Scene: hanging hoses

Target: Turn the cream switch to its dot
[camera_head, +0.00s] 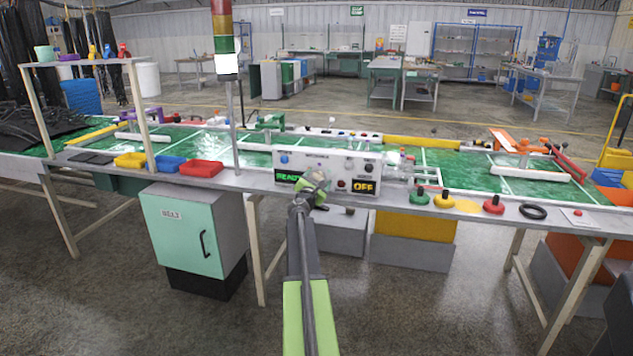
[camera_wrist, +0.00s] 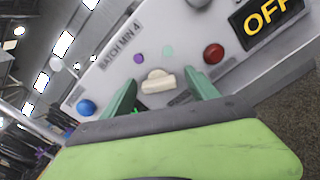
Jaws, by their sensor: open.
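The cream switch (camera_wrist: 158,82) shows in the wrist view on a light grey panel, with a wide bar and a rounded bump on top. A purple dot (camera_wrist: 138,58) and a pale green dot (camera_wrist: 167,50) lie on the panel beyond it. My gripper (camera_wrist: 160,78) is open, with one green finger on each side of the switch; I cannot tell whether they touch it. In the head view my gripper (camera_head: 316,182) is in front of the control panel (camera_head: 326,168) and hides the switch.
A red button (camera_wrist: 213,53) and a blue button (camera_wrist: 86,107) are on the same panel. An "OFF" display (camera_head: 364,187) is at its lower right and a green-lit display (camera_head: 288,176) at its lower left. A red tray (camera_head: 202,169) and a signal pole (camera_head: 232,110) stand to the left.

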